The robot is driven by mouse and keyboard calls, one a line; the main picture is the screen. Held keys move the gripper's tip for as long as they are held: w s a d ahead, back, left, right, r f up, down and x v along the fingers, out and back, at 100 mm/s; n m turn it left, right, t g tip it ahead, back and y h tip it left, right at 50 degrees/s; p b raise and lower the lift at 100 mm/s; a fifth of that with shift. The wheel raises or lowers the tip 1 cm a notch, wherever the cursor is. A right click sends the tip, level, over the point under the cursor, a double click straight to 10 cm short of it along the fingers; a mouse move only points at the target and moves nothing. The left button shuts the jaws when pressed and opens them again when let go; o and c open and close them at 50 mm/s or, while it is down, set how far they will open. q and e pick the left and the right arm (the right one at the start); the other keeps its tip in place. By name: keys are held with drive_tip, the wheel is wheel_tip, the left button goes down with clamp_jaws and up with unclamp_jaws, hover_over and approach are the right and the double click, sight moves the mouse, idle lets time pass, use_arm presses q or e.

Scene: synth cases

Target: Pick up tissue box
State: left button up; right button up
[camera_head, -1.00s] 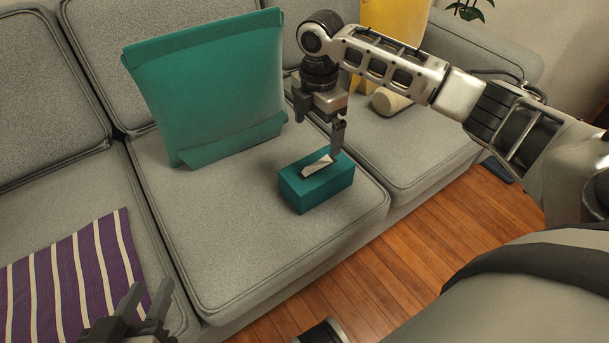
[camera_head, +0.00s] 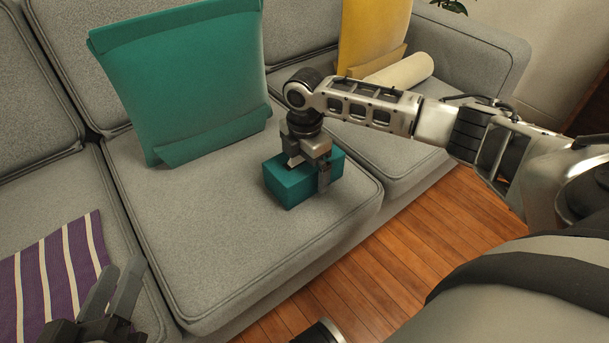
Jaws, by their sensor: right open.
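The teal tissue box (camera_head: 289,188) sits on the middle seat cushion of the grey sofa, near its front right part. My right gripper (camera_head: 311,172) is down at the box, open, with one finger in front of the box's near side. The other finger is mostly hidden, and the gripper covers part of the box top and the tissue. I cannot tell whether the fingers touch the box. My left gripper (camera_head: 115,298) is at the lower left, open and empty, above the sofa's front edge.
A large teal cushion (camera_head: 185,75) leans on the backrest behind the box. A yellow cushion (camera_head: 372,40) and a cream bolster (camera_head: 400,72) are at the right. A purple striped cloth (camera_head: 55,275) lies at the left. Wooden floor (camera_head: 400,235) is in front.

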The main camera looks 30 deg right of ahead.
drive_tip(key=shift+f, duration=0.7)
drive_tip(key=c, duration=0.9)
drive_tip(key=shift+r, duration=0.15)
drive_tip(key=shift+c, duration=0.2)
